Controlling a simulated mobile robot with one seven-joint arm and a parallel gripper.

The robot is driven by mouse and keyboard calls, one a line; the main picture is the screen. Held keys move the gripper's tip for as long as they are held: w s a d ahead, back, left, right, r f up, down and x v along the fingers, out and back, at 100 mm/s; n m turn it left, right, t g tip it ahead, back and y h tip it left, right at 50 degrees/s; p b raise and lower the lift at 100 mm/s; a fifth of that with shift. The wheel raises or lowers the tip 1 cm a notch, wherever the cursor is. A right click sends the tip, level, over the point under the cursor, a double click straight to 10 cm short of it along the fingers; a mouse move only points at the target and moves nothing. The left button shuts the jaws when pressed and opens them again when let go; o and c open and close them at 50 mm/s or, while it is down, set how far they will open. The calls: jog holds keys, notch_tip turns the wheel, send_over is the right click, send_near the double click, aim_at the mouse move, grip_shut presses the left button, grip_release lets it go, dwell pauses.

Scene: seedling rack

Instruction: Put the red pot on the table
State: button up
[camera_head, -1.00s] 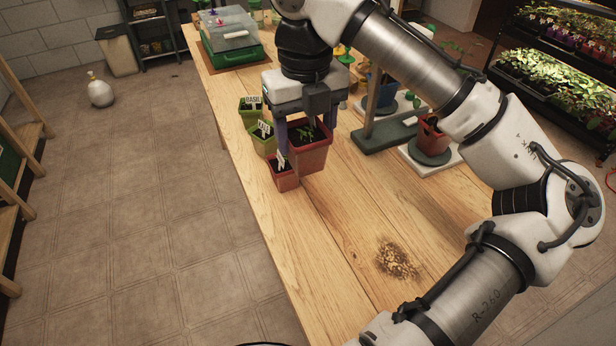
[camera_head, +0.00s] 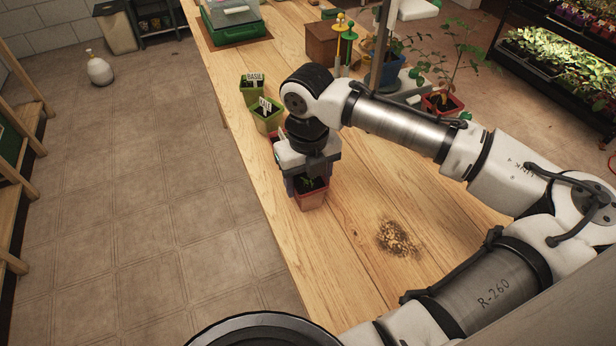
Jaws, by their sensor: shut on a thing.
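My gripper (camera_head: 308,178) points down and is shut on a red pot (camera_head: 312,201) with a small green seedling. The pot is upright, over the near left part of the wooden table (camera_head: 345,261). I cannot tell whether its base touches the wood. The gripper hides the pot's upper back part. Another small red pot (camera_head: 275,138) stands just behind my gripper, mostly hidden by it. A third red pot (camera_head: 443,103) with a taller plant stands at the far right of the table.
A blue pot (camera_head: 385,70) and a wooden box (camera_head: 326,42) are farther back.

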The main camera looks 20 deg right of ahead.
aim_at(308, 183)
jog(key=shift+f, duration=0.15)
jog(key=o, duration=1.1)
jog(key=shift+c, duration=0.2)
notch_tip(308, 183, up, 12)
jog(key=shift+r+b, duration=0.2)
jog(key=shift+b, duration=0.15)
